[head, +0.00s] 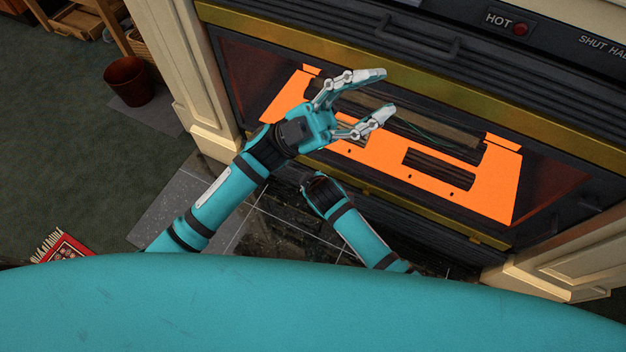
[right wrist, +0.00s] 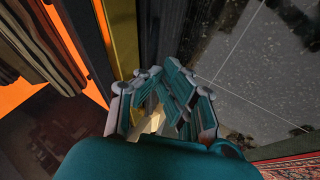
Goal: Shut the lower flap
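The fireplace front has a dark slatted lower panel (head: 420,252) under a lower brass bar (head: 455,230). It is mostly in shadow and partly behind my right arm, so I cannot tell how far this flap stands open. My left gripper (head: 387,91) is open and empty, its fingers apart in front of the orange panel and the logs. My right gripper (right wrist: 170,95) is low beside the brass bar and over the dark hearth in the right wrist view. Its fingers are bunched and foreshortened, and I cannot tell whether they are shut. In the head view its fingers are hidden.
The orange panel (head: 490,188) has cut-outs around the logs (head: 440,126). An upper slatted panel (head: 330,30) carries a handle. Cream pillars (head: 195,75) flank the fireplace. Dark glossy tiles (head: 275,240) lie in front. A pot (head: 130,80) and a red rug (head: 65,248) are at left.

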